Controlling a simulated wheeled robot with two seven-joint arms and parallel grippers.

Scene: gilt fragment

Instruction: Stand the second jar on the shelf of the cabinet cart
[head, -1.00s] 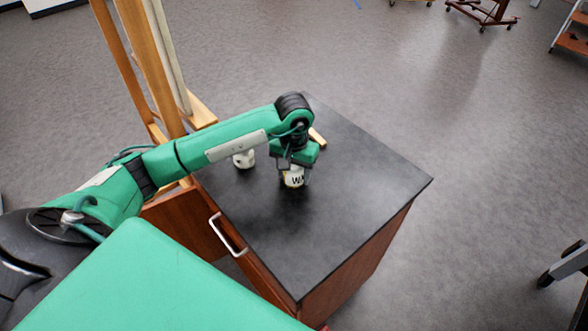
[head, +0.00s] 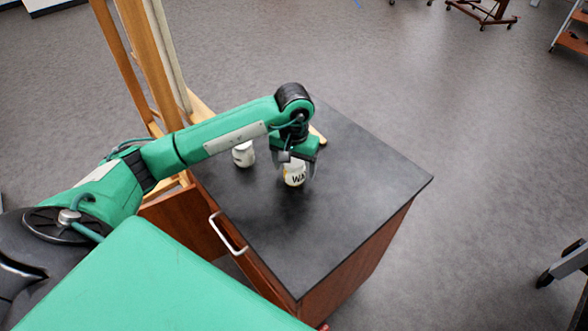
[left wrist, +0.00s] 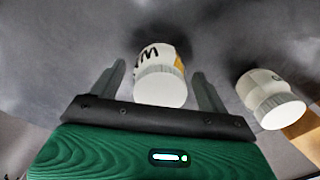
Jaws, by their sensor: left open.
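A white jar with dark lettering (head: 294,179) stands on the black top of the cabinet cart (head: 340,220). My left gripper (head: 298,170) is open just above it, with its fingers on either side of the jar's upper part. In the left wrist view the lettered jar (left wrist: 160,78) lies between the two spread fingers, with visible gaps. A second white jar (head: 243,154) stands on the top to the left, beside my forearm. It shows at the right in the left wrist view (left wrist: 270,98). The cart's shelf cannot be made out clearly. My right gripper is out of view.
A pale handle (head: 228,235) is at the cart's left side, near a brown wooden panel (head: 182,222). A wooden easel (head: 150,60) stands close behind the left edge. The front and right of the black top are clear. Open floor lies to the right.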

